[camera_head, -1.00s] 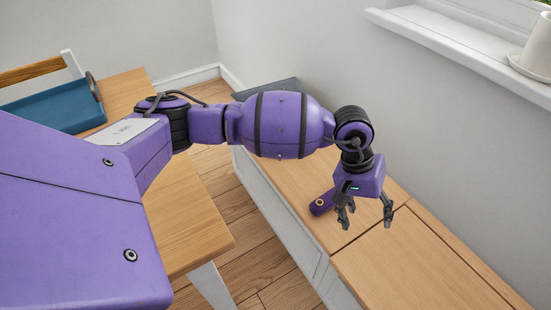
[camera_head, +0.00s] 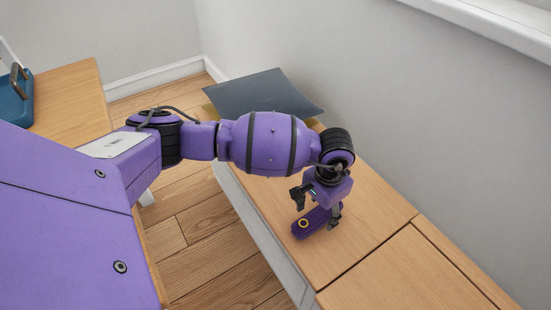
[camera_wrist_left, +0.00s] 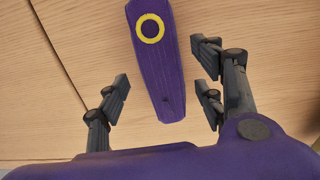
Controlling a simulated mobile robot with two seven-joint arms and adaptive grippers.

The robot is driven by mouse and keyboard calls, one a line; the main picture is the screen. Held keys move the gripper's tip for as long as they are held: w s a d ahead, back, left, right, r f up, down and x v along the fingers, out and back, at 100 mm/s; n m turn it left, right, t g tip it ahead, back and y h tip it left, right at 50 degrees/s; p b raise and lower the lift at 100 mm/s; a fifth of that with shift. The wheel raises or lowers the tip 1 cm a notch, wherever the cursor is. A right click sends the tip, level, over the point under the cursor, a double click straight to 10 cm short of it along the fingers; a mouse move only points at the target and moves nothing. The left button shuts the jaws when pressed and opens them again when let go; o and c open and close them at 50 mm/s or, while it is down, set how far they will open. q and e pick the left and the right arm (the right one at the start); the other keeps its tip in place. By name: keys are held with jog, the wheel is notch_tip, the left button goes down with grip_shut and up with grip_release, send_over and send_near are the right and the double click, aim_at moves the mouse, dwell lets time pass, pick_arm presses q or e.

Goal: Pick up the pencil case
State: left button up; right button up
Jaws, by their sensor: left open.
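The pencil case (camera_head: 311,222) is a long purple pouch with a yellow ring on it. It lies flat on the wooden top of a low cabinet (camera_head: 370,205). My left gripper (camera_head: 317,205) is directly over it and hides part of it in the head view. In the left wrist view the pencil case (camera_wrist_left: 157,65) runs between the open fingers of the left gripper (camera_wrist_left: 163,95), with space on both sides. The fingers do not appear to touch it. My right gripper is not in view.
A dark grey flat item (camera_head: 262,95) lies at the far end of the cabinet, against the wall. A wooden table (camera_head: 75,95) with a blue tray (camera_head: 14,105) stands at the left. A window sill (camera_head: 490,35) juts out at the upper right. The cabinet top nearer the camera is clear.

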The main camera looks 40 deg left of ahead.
aim_at(319, 213)
pick_arm(q)
notch_tip(319, 213, down, 3)
jog(key=shift+r, duration=0.1)
jog(key=shift+w+b, duration=0.15)
jog(key=shift+b, duration=0.15)
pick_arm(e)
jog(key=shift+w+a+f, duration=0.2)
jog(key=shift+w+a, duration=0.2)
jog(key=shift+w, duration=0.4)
pick_arm(q)
jog(key=c, duration=1.3)
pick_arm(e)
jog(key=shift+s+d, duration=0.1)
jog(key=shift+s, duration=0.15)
pick_arm(q)
jog(key=shift+w+r, duration=0.1)
